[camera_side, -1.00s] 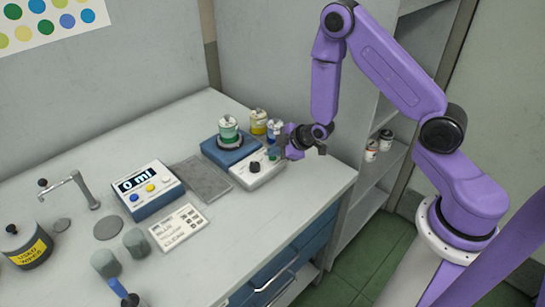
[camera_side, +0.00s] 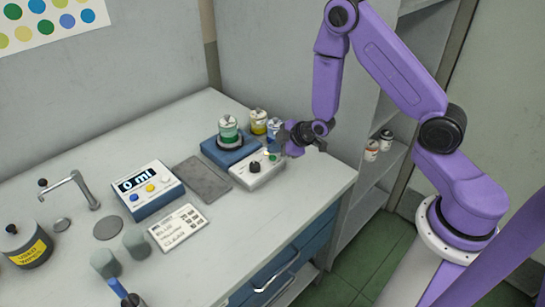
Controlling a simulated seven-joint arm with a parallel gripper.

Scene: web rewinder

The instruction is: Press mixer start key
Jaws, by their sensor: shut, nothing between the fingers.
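The mixer is a blue base (camera_side: 213,152) with a white control box (camera_side: 246,178) at its front right. A jar with a green band (camera_side: 229,130) stands on the base. The control box has a dark knob (camera_side: 255,167) and a small green key (camera_side: 272,157) near its back right end. My gripper (camera_side: 281,150) is shut and empty, right beside the green key at that end of the box. I cannot tell whether the fingertips touch the key; the gripper partly hides that corner.
A yellow jar (camera_side: 258,121) and a blue jar (camera_side: 273,127) stand close behind my gripper. A grey mat (camera_side: 203,183), a dispenser reading "0 ml" (camera_side: 147,190) and a label card (camera_side: 178,226) lie to the left. The table's right front is clear.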

